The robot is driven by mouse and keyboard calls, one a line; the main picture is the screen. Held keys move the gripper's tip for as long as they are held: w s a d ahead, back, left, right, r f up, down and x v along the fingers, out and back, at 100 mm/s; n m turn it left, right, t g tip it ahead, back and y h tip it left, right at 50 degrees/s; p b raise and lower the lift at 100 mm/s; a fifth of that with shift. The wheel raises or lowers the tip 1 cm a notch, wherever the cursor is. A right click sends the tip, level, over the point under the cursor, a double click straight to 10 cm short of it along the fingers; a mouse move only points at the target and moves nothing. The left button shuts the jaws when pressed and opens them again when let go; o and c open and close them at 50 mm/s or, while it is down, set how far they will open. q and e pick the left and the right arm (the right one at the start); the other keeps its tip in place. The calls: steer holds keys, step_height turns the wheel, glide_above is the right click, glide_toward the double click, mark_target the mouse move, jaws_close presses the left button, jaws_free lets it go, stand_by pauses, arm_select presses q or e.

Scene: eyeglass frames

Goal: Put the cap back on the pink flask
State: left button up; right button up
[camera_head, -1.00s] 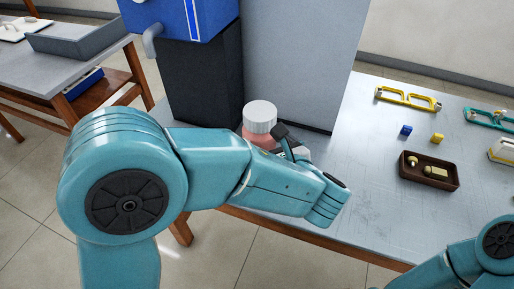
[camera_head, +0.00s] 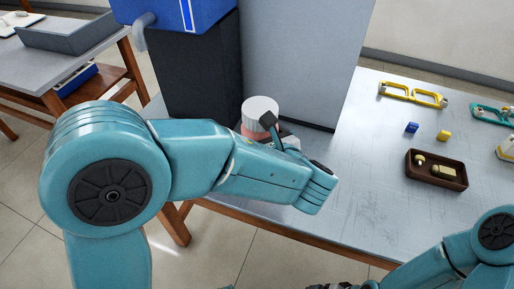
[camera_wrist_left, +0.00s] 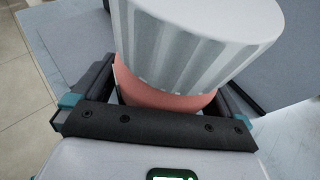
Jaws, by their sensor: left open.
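The pink flask (camera_head: 252,134) stands on the grey table beside the dark and grey apparatus, mostly hidden by my left arm. The ribbed white cap (camera_head: 258,105) is on top of it. In the left wrist view the cap (camera_wrist_left: 190,45) fills the upper middle, over the pink flask (camera_wrist_left: 165,95); I cannot tell whether it is fully seated. My left gripper (camera_wrist_left: 165,80) is open, its fingers on either side of the flask below the cap. In the head view a dark finger overlaps the cap's front right. My right arm is at lower right; its gripper cannot be made out.
A blue-topped machine (camera_head: 185,12) and a grey panel (camera_head: 295,55) stand close behind the flask. The table between is clear.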

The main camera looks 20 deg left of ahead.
arm_select(q)
steer(key=shift+d, duration=0.25)
steer(key=shift+s+a, duration=0.1)
steer(key=shift+a, duration=0.05)
steer(key=c, duration=0.5)
steer(key=shift+r, duration=0.1)
steer(key=c, duration=1.4)
steer(key=shift+o, duration=0.2)
steer(key=shift+r, duration=0.1)
steer(key=shift+r+p, duration=0.3)
steer(key=shift+r, duration=0.35)
step_height(320, 180, up, 19)
steer(key=p, duration=0.4)
steer(key=shift+f, duration=0.2)
